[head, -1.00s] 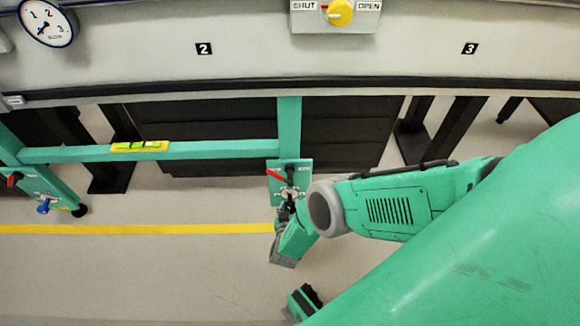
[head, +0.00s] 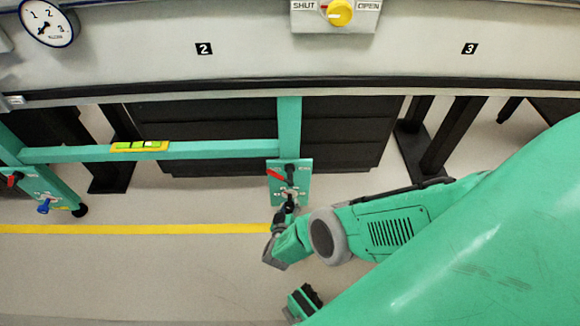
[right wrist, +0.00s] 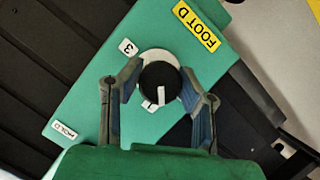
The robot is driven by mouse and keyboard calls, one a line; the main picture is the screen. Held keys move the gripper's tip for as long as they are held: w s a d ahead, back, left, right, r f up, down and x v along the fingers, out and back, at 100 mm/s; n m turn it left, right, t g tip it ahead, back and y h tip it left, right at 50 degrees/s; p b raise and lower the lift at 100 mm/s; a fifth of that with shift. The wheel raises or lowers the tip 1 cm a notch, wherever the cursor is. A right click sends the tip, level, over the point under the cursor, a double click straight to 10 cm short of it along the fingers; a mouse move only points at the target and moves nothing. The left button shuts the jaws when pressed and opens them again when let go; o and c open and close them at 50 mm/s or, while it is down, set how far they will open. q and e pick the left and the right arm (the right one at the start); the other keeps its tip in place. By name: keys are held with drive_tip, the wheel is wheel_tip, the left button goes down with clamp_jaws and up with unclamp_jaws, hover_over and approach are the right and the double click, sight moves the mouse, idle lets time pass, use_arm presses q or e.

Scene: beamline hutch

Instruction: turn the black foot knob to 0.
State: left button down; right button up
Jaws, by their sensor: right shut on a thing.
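The black foot knob (right wrist: 156,76) sits on a white round dial on the green FOOT D plate (right wrist: 95,105) in the right wrist view. Its white pointer line points down in that picture. A "3" label is up and left of it; I see no 0 label. My right gripper (right wrist: 160,86) has one finger on each side of the knob and is shut on it. In the head view the right gripper (head: 289,211) is at the lower part of the small green plate (head: 303,179) and hides some of it. My left gripper is not in view.
A red lever (head: 277,174) is on the same plate, above the gripper. Another plate with a blue knob (head: 44,207) is at the left. A yellow level (head: 139,146) lies on the green crossbar (head: 220,151). Black drawers (head: 345,130) stand behind. The floor in front is open.

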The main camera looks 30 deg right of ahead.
drive_tip(key=o, duration=1.2)
drive_tip(key=shift+s+a+f, duration=0.2)
drive_tip(key=shift+s+a, duration=0.05)
drive_tip(key=shift+s, duration=0.05)
drive_tip(key=shift+c, duration=0.2)
drive_tip(key=shift+w+r, duration=0.1)
drive_tip(key=shift+w, duration=0.05)
drive_tip(key=shift+d, duration=0.1)
drive_tip(key=v, duration=1.2)
